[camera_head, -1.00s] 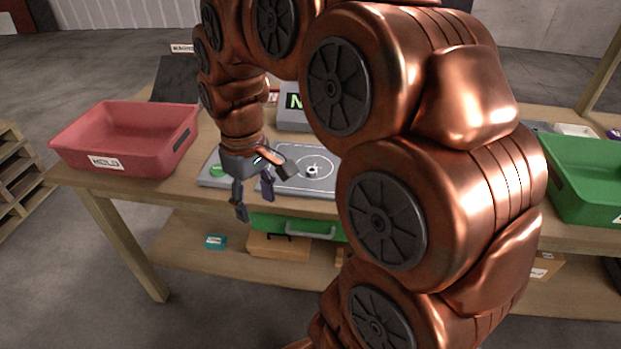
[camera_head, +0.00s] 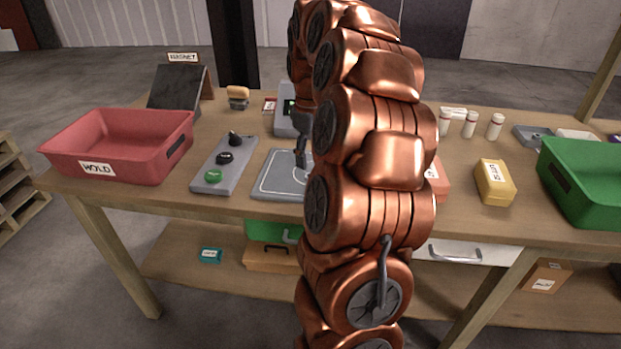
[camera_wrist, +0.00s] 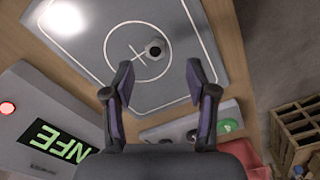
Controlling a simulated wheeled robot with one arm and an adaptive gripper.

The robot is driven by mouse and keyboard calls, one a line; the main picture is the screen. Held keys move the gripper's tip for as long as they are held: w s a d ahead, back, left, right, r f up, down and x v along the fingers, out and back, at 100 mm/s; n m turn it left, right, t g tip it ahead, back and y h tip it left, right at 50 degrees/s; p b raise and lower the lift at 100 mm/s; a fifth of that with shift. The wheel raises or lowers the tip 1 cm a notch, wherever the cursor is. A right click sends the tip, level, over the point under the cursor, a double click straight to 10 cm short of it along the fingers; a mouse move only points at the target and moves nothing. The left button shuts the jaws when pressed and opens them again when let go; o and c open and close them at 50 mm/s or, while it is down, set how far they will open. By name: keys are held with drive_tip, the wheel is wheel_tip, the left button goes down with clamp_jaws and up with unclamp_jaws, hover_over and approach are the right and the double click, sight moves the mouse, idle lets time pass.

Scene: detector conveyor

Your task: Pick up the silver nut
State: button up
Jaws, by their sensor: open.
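The silver nut (camera_wrist: 155,49) lies on the grey pad (camera_wrist: 185,82), beside the centre cross and at the edge of the small circle drawn there, in the wrist view. My gripper (camera_wrist: 160,76) is open and empty above the pad, and the nut shows beyond the gap between its fingertips. In the head view the pad (camera_head: 270,186) is partly covered by my arm, and the nut is hidden. One dark part of my gripper shows there over the pad.
A button panel (camera_head: 225,165) stands left of the pad, a red HOLD bin (camera_head: 118,180) farther left. A detector with a green display (camera_wrist: 55,140) stands close by the pad. A yellow box (camera_head: 495,183) and green bin (camera_head: 560,180) are at the right.

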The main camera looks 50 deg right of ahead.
drive_tip(key=shift+w+d+f+p, duration=0.15)
drive_tip(key=shift+f+p, duration=0.1)
drive_tip(key=shift+f, duration=1.3)
drive_tip(key=shift+s+d+f+p, duration=0.15)
drive_tip(key=shift+f+p, duration=0.1)
drive_tip(key=shift+f, duration=1.3)
drive_tip(key=shift+w, duration=0.1)
drive_tip(key=shift+c, duration=0.4)
clamp_jaws()
